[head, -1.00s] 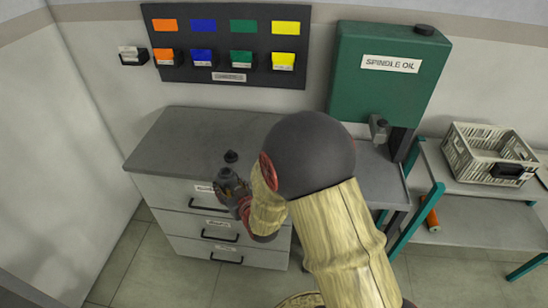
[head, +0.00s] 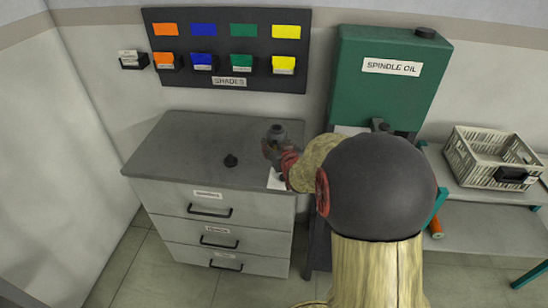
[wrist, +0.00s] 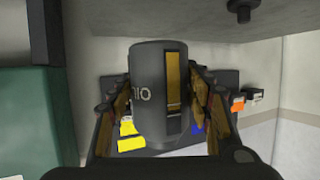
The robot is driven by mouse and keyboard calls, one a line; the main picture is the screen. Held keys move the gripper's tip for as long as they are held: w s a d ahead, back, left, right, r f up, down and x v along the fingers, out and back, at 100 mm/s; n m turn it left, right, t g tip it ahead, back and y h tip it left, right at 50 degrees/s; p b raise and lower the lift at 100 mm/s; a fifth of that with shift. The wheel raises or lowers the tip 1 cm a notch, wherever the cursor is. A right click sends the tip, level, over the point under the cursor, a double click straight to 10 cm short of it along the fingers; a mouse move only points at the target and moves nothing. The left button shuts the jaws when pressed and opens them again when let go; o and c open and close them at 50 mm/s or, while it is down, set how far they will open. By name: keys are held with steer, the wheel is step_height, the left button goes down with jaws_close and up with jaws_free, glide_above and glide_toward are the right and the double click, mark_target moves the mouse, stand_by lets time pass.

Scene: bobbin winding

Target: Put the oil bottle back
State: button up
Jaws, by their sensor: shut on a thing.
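The oil bottle (wrist: 150,95) is a dark grey cylinder with pale lettering and an amber strip down its side. It fills the middle of the wrist view between both fingers of my gripper (wrist: 168,110). In the head view the bottle (head: 277,131) shows as a dark top above my gripper (head: 273,150), over the back right part of the grey cabinet top (head: 185,145). My gripper is shut on it. My fingers hide its lower part in the head view, and I cannot tell whether its base touches the cabinet top.
A white label (head: 277,179) lies near the right edge. The green spindle oil tank (head: 385,90) is to the right. A shade board (head: 227,80) hangs behind. The cabinet's left side is clear.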

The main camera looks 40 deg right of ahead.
steer(key=w+d+f, duration=0.1)
steer(key=f, duration=0.1)
steer(key=w+d+f+b, duration=0.1)
steer(key=w+f, duration=0.1)
steer(key=w+d+f+b, duration=0.1)
steer(key=w+f, duration=0.1)
steer(key=shift+d, duration=0.15)
steer(key=shift+w+d+f+b, duration=0.15)
steer(key=shift+f+b, duration=0.8)
steer(key=shift+f, duration=0.7)
steer(key=shift+f, duration=0.25)
steer(key=o, duration=1.7)
